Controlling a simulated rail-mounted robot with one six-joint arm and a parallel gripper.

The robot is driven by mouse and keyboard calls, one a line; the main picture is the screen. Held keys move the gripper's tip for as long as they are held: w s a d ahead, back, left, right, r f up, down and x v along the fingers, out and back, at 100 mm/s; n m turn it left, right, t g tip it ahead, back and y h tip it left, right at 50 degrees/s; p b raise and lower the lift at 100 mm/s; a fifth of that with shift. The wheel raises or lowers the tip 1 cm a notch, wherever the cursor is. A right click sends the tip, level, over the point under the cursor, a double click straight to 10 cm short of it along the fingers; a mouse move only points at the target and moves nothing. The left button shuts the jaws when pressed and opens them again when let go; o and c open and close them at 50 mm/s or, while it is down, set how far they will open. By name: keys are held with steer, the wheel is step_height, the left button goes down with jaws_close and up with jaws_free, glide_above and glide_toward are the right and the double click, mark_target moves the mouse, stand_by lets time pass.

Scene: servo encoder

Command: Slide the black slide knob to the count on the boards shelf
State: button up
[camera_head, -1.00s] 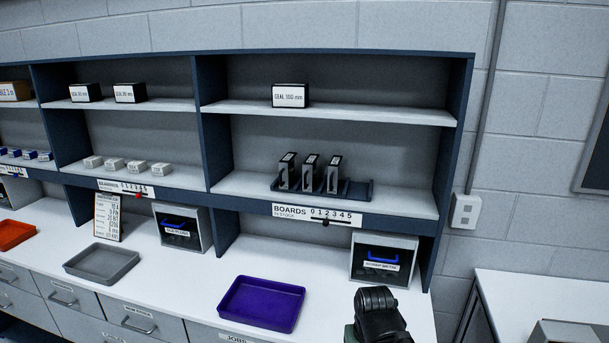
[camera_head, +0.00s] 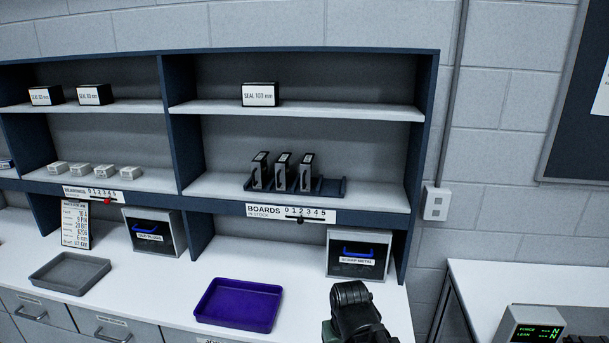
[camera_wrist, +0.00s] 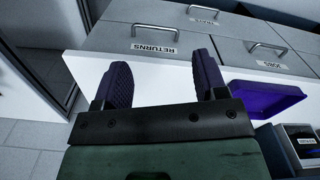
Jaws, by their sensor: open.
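The black slide knob (camera_head: 300,221) sits on the lower edge of the BOARDS IN STOCK label (camera_head: 265,211), around the 1 and 2 marks; I cannot tell its exact mark. On the shelf above, three upright boards (camera_head: 283,172) stand in the left part of a dark rack (camera_head: 330,187); its right part is empty. In the head view my arm's black end is at the bottom, right of the purple tray; the fingertips are hidden there.
The purple tray (camera_head: 238,304) and a grey tray (camera_head: 69,272) lie on the white counter. A scrap metal bin (camera_head: 357,254) stands under the label's right end. A bearings label with a red knob (camera_head: 107,201) is to the left. The shelf's side post (camera_head: 419,170) bounds the right.

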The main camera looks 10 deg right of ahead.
steer(key=shift+c, duration=0.5)
steer(key=shift+n, duration=0.4)
steer(key=w+a+f+b, duration=0.2)
steer(key=f+b, duration=0.1)
steer(key=shift+c, duration=1.3)
steer(key=m+t+h+b, duration=0.2)
steer(key=t+h+b, duration=0.3)
steer(key=t, duration=1.2)
glide_toward(300, 222)
steer(key=shift+h, duration=0.4)
steer(key=x, duration=0.7)
steer(key=p+x, duration=0.1)
steer(key=x, duration=0.2)
steer(key=shift+w+a+f, duration=0.2)
steer(key=shift+w, duration=0.1)
jaws_close()
